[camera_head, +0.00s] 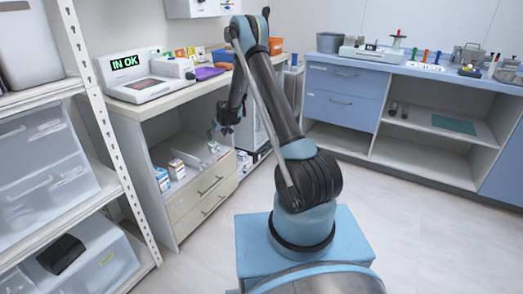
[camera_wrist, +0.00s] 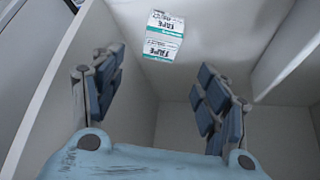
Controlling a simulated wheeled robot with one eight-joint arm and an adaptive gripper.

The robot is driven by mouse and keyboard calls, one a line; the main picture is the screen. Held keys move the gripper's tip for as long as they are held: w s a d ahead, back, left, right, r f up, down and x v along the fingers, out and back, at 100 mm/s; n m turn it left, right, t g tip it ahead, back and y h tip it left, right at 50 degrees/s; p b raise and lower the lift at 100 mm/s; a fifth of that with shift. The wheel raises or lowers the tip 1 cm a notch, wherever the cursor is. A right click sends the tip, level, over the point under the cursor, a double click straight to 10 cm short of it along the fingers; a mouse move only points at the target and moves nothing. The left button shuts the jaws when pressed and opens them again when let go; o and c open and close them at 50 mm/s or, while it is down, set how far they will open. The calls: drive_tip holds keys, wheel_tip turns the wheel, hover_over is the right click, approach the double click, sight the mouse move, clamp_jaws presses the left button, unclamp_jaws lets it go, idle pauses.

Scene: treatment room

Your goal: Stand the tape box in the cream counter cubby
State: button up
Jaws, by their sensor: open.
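The tape box (camera_wrist: 163,37) is white and green with dark lettering that reads upside down in the wrist view. It rests on a pale surface beyond my fingers, near the top of the picture. My gripper (camera_wrist: 160,88) is open and empty, its fingers apart and not touching the box. In the head view my gripper (camera_head: 225,121) hangs at the open front of the cream counter's cubby (camera_head: 160,150). Several small white boxes (camera_head: 178,168) are inside that cubby; I cannot tell for certain which is the tape box.
Cream drawers (camera_head: 200,200) are below and right of the cubby. A till-like device (camera_head: 150,88) and small items are on the counter top (camera_head: 190,92). A white shelf rack (camera_head: 112,150) stands close at left. The pale floor (camera_head: 420,230) at right is clear.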

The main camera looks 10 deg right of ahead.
drive_tip(key=s+d+r+m+h, duration=0.1)
drive_tip(key=s+d+r, duration=0.5)
drive_tip(key=s+r, duration=0.25)
drive_tip(key=s+d+r+m+g, duration=0.1)
drive_tip(key=s+d+r, duration=0.5)
drive_tip(key=s+r, duration=0.3)
drive_tip(key=s+d+r+m+h, duration=0.1)
drive_tip(key=s+d+r, duration=0.5)
drive_tip(key=s+r, duration=0.3)
drive_tip(key=s+d+f+m, duration=0.1)
drive_tip(key=s+d, duration=0.2)
drive_tip(key=s, duration=0.8)
drive_tip(key=s+d+f+g, duration=0.1)
drive_tip(key=s+d, duration=0.3)
drive_tip(key=s, duration=0.8)
drive_tip(key=s+d+f+m+g+h, duration=0.1)
drive_tip(key=s+d+f, duration=0.1)
drive_tip(key=s, duration=1)
drive_tip(key=shift+s+d+f+m, duration=0.15)
drive_tip(key=shift+s+d+m, duration=0.15)
drive_tip(key=shift+d, duration=0.35)
